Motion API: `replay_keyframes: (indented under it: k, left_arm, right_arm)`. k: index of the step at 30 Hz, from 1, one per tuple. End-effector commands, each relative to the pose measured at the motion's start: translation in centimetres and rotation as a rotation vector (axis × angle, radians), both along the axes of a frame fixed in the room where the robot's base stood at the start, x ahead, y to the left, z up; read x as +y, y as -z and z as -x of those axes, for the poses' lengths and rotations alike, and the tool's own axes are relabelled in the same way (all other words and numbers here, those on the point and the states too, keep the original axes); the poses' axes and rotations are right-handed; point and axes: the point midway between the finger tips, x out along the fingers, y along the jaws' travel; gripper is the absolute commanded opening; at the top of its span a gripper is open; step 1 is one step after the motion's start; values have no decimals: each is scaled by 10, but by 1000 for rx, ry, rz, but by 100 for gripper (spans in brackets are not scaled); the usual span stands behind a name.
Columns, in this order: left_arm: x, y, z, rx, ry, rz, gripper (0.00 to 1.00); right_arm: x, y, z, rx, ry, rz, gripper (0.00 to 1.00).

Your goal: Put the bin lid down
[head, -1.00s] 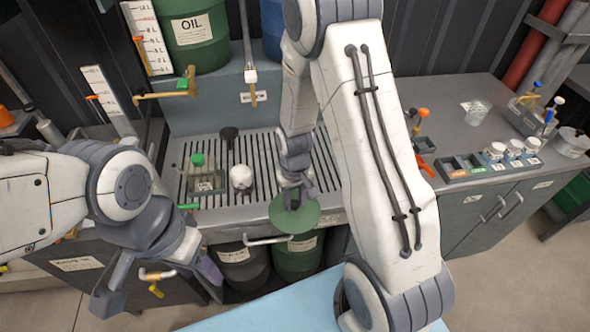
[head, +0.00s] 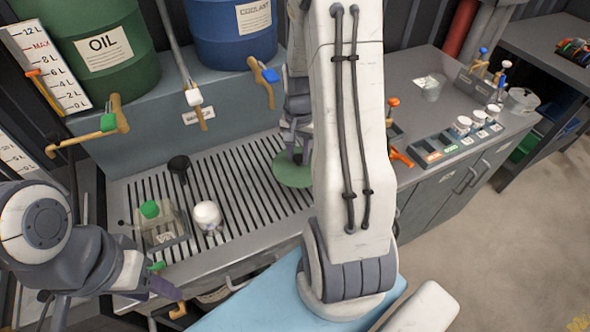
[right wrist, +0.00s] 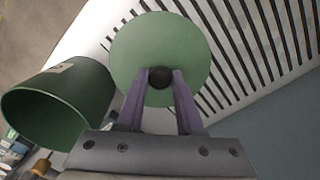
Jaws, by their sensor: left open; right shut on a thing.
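The bin lid (head: 292,172) is a flat green disc with a dark knob. My right gripper (head: 298,150) is shut on the knob, and this shows clearly in the right wrist view (right wrist: 160,78). In the head view the lid is at the right part of the slatted drain top (head: 240,178); I cannot tell whether it touches the slats. A green open bin (right wrist: 75,85) shows at the left in the right wrist view, apart from the lid. My left gripper (head: 112,298) is open and empty at the lower left, in front of the counter.
Oil (head: 105,45) and coolant (head: 240,35) drums with taps stand behind. Slats around the lid look clear. A cup rack (head: 450,148) is right.

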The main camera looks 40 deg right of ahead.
Motion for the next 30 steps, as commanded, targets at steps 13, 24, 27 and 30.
replay_keyframes:
  k: [13,24,27,30]
  left_arm:
    - [0,-7,0,0,-1,0,51]
    - [0,-6,0,0,-1,0,51]
    - [0,-4,0,0,0,0,51]
    - [0,-5,0,0,0,0,51]
  right_arm:
    - [1,57,0,2,-4,-1,0]
    - [0,64,0,-2,-3,1,0]
    - [0,66,0,-2,-3,1,39]
    - [0,65,0,-2,-3,1,66]
